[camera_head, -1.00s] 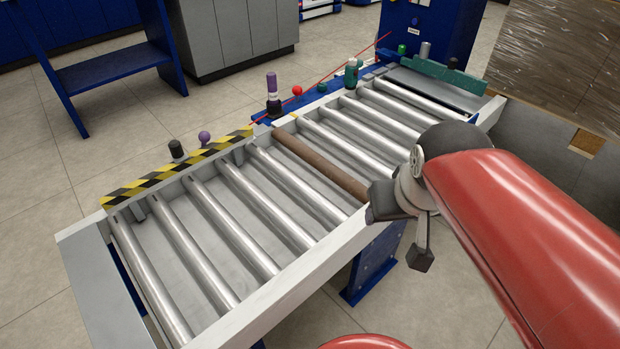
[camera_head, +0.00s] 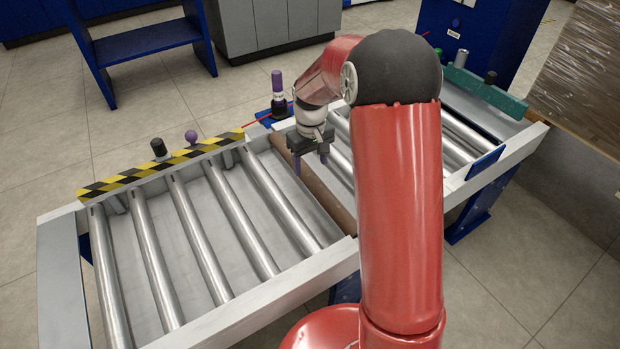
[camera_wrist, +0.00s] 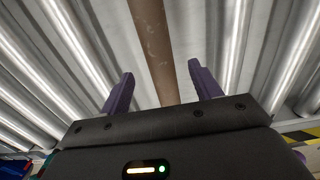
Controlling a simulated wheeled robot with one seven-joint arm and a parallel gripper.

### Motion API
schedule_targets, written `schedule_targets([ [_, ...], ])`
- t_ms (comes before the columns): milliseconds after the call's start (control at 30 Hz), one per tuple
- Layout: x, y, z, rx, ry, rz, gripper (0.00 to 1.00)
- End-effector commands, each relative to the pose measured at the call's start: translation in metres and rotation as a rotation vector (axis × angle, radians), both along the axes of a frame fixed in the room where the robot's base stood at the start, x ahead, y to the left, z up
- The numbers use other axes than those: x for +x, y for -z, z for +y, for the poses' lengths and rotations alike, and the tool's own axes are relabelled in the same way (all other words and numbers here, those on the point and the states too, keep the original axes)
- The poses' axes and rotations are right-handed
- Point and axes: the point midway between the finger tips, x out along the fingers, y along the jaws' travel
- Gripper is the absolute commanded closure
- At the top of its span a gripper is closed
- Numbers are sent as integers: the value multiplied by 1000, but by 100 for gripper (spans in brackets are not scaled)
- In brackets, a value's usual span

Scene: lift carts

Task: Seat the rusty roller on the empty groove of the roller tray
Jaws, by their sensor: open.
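The rusty roller (camera_head: 325,205) is a brown bar lying across the bed among bright steel rollers, part of it behind my arm. The bed's light metal frame (camera_head: 270,292) runs along the near side. My gripper (camera_head: 310,162) is over the far half of the rusty roller, pointing down, open and empty. In the wrist view the rusty roller (camera_wrist: 152,40) runs between the two purple fingers (camera_wrist: 160,75), apart from both. I cannot make out an empty groove; my arm covers part of the bed.
A yellow-black striped strip (camera_head: 160,168) edges the far left side. A black knob (camera_head: 158,147), a purple knob (camera_head: 191,136) and a purple-topped post (camera_head: 278,95) stand along that side. A teal bar (camera_head: 485,93) lies across the right end, with wrapped stock (camera_head: 570,85) beyond.

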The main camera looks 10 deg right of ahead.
Motion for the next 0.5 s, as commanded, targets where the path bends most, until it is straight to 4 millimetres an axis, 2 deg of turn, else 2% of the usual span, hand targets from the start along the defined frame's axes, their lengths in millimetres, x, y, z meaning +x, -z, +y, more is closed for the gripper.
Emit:
schedule_targets([
  [400, 5, 56, 0, 0, 2, 3, 37],
  [500, 5, 62, 0, 0, 2, 0, 37],
])
